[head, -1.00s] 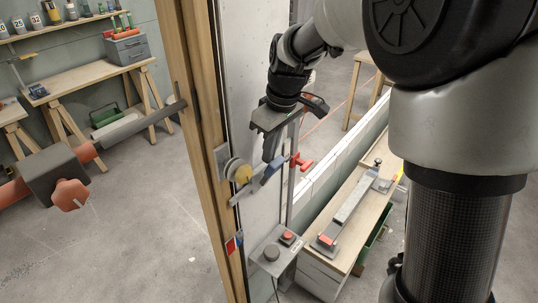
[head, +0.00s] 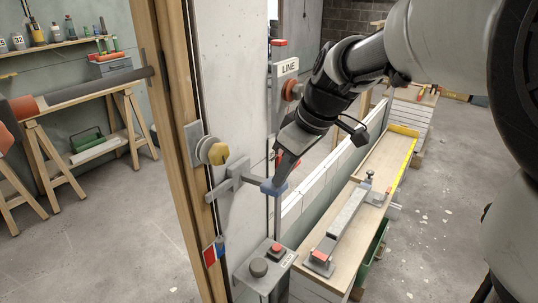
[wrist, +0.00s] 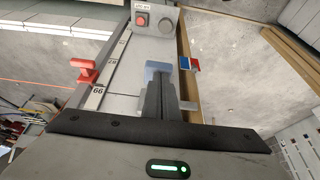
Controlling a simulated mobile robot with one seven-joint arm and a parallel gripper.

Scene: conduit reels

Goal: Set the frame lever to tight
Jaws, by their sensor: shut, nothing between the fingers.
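The frame lever (head: 238,178) is a grey bar on the wooden frame post, running out rightward to a blue end. The blue end (wrist: 157,69) also shows in the wrist view, just beyond my fingers. My gripper (head: 277,187) is shut and empty, its fingertips at the blue end in the head view; they look to be touching it, but the contact itself is hidden. A red and blue marker (head: 214,250) is on the post below the lever. It also shows in the wrist view (wrist: 190,64), right of the fingers.
A yellow knob (head: 218,153) sits above the lever. A grey button box (head: 262,271) stands below. A post with a LINE sign (head: 287,68) is behind my wrist. A red handle (wrist: 84,70) is left of my fingers. A workbench (head: 345,225) stands to the right.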

